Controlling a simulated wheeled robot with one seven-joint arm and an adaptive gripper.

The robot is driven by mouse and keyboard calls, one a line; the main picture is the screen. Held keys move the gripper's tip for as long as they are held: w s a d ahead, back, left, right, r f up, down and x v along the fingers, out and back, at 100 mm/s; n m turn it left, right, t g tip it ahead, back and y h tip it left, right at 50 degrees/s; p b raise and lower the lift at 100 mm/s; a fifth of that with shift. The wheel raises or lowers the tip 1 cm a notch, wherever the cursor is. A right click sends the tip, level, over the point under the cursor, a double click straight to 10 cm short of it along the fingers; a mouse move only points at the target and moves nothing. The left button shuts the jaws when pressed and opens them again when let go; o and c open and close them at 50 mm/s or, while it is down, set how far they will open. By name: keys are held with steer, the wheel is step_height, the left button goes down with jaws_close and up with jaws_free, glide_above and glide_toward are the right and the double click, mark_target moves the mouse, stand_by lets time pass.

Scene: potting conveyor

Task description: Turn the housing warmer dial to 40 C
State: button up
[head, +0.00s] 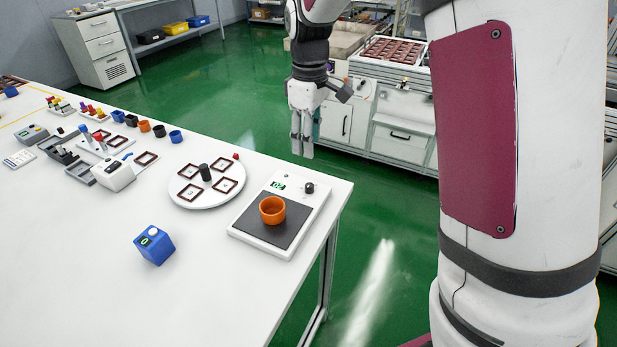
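The housing warmer (243,237) is a white unit with a dark plate at the right end of the white table. Its black dial (309,188) is at the far right corner of the unit. A small display (278,185) with green digits is left of the dial; the digits are too small to read surely. An orange cup (272,210) stands on the dark plate. My gripper (302,155) points down, appears beyond the table's far right edge, and is apart from the dial. Its fingers look close together, but their gap is unclear. Nothing shows in it.
A white round turntable (204,205) with brown square frames and a black post stands left of the warmer. A blue cube device (154,244) is in front. Several small cups, trays and instruments line the far left of the table (90,270). Cabinets (401,138) stand behind my gripper.

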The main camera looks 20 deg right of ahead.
mark_target(309, 185)
step_height(309, 185, down, 13)
steer(key=shift+r, duration=0.2)
stand_by(0.3)
steer(key=shift+s, duration=0.1)
jaws_close()
